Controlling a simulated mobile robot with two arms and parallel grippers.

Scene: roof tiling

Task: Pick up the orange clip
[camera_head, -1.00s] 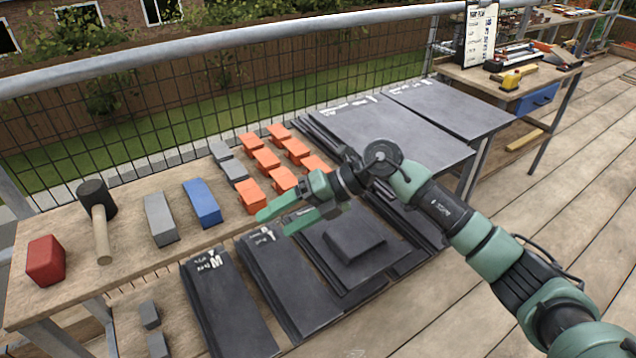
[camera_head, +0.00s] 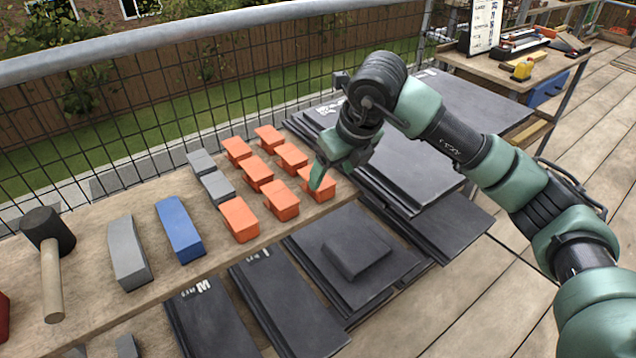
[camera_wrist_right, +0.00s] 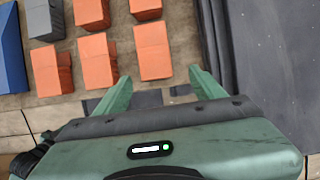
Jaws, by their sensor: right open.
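Several orange clips lie in rows on the wooden bench, among them a near-left clip (camera_head: 239,219), a near-middle clip (camera_head: 281,200) and a near-right clip (camera_head: 317,185). My right gripper (camera_head: 318,174) is over the near-right clip and partly hides it. In the right wrist view the open fingers (camera_wrist_right: 160,78) point toward an orange clip (camera_wrist_right: 153,50). That clip lies just beyond the fingertips, roughly in line with the gap between them. Nothing is between the fingers. My left gripper is not in view.
Two grey pieces (camera_head: 216,187) lie left of the clips, then a blue block (camera_head: 180,230) and a grey block (camera_head: 128,252). A mallet (camera_head: 50,245) lies further left. Dark slates (camera_head: 350,250) are stacked in front, and more lie to the right. A mesh fence stands behind.

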